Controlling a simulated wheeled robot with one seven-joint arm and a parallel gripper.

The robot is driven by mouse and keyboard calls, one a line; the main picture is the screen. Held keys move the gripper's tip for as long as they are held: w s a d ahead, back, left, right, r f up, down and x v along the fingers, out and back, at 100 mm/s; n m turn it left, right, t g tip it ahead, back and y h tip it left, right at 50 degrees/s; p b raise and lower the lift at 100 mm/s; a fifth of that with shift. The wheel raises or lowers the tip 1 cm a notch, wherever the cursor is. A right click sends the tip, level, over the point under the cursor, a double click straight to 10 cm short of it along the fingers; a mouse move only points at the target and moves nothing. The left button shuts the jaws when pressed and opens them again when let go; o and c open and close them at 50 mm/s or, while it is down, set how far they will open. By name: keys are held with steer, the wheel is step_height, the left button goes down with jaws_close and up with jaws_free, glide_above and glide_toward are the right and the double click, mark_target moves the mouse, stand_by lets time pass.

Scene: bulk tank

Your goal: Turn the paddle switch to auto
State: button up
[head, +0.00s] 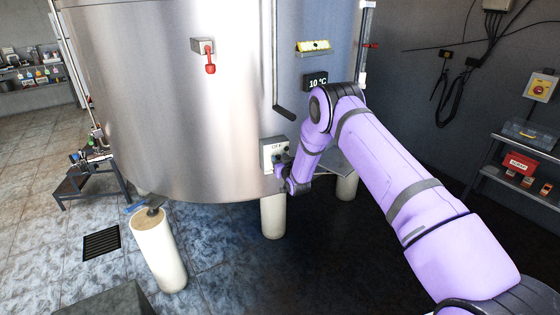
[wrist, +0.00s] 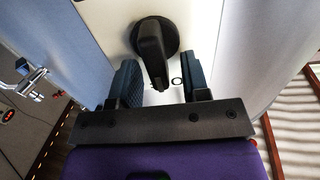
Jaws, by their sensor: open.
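The paddle switch is a black round knob with a raised black handle (wrist: 152,50) on a pale plate in the wrist view. In the head view its grey box (head: 267,150) is on the tank's lower front, with a label reading "OFF" above. My gripper (head: 283,172) is right at this box and hides much of the knob. In the wrist view my gripper (wrist: 164,82) is open, one finger on each side of the handle's near end. The handle is closer to the left finger; I cannot tell whether they touch.
The steel tank (head: 170,100) fills the middle. It carries a red-handled valve (head: 210,62), a 10 °C display (head: 316,82) and a vertical pipe (head: 276,60) above the box. A pale cylindrical post (head: 160,250) stands front left. A shelf (head: 525,145) is at right.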

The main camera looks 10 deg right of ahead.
jaws_close()
stand_by(0.3)
steer(key=shift+s+a+f+n, duration=0.1)
steer(key=shift+a+f+n, duration=0.3)
steer(key=shift+n, duration=2.95)
steer(key=shift+s+a+f+n, duration=0.1)
steer(key=shift+a+f+n, duration=0.25)
steer(key=shift+n, duration=2.95)
steer(key=shift+a+f+n, duration=0.2)
steer(key=shift+f+n, duration=0.35)
steer(key=shift+n, duration=2.8)
